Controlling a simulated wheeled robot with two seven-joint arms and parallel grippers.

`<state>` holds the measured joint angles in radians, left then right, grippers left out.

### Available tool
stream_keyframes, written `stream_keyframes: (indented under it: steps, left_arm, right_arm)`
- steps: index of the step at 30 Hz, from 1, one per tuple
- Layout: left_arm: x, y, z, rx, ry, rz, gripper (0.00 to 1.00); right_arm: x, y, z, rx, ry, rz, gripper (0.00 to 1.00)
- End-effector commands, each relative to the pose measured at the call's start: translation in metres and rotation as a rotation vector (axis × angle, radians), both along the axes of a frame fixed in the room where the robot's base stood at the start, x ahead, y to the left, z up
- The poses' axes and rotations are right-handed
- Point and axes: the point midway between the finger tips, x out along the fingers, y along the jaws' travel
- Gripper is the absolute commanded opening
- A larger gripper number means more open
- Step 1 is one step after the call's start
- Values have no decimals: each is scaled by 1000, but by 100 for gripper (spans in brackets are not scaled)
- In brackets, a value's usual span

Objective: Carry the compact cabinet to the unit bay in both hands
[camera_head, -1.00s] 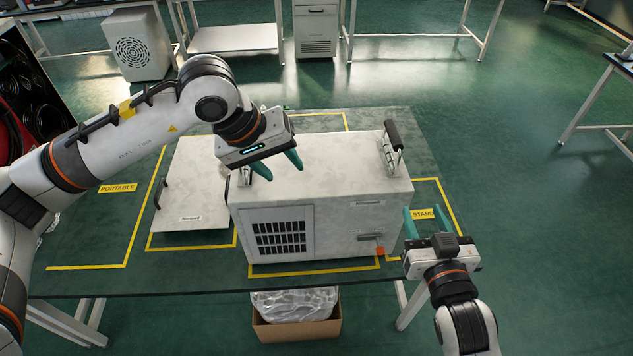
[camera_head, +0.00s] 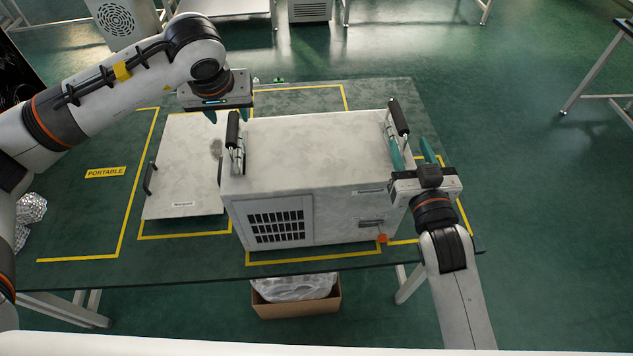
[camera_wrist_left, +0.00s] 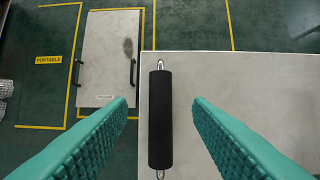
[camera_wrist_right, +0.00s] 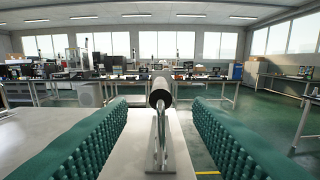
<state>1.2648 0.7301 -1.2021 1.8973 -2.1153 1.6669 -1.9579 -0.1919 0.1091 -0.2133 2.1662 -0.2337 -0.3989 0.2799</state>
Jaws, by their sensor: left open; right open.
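The compact cabinet (camera_head: 310,150) is a pale box with a dark grille on its front. It stands on the green table, with a black bar handle at each top side. My left gripper (camera_head: 228,116) is open above the left handle (camera_head: 232,130); in the left wrist view that handle (camera_wrist_left: 160,118) lies between the spread fingers, not gripped. My right gripper (camera_head: 412,153) is open at the right handle (camera_head: 398,117); in the right wrist view this handle (camera_wrist_right: 161,92) shows end-on between the fingers. No label naming the unit bay is readable; yellow-taped areas surround the cabinet.
A flat pale panel (camera_head: 183,180) with two handles lies left of the cabinet. Beyond it is an empty taped area marked PORTABLE (camera_head: 105,172). A cardboard box (camera_head: 297,307) sits on the floor under the front edge. Crumpled foil (camera_head: 30,210) is at far left.

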Motion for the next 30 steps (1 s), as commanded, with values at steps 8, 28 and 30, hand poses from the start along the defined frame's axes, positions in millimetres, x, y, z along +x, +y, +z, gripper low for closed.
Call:
stream_keyframes:
  steps: [8,28,30]
  left_arm:
    - [18,3,-47,0,2,0,46]
    - [26,4,-65,-1,0,-1,30]
    - [26,4,-65,-1,0,0,18]
  right_arm:
    - [50,7,1,-1,0,-1,46]
    - [70,10,0,1,1,0,30]
    - [70,10,0,1,1,0,18]
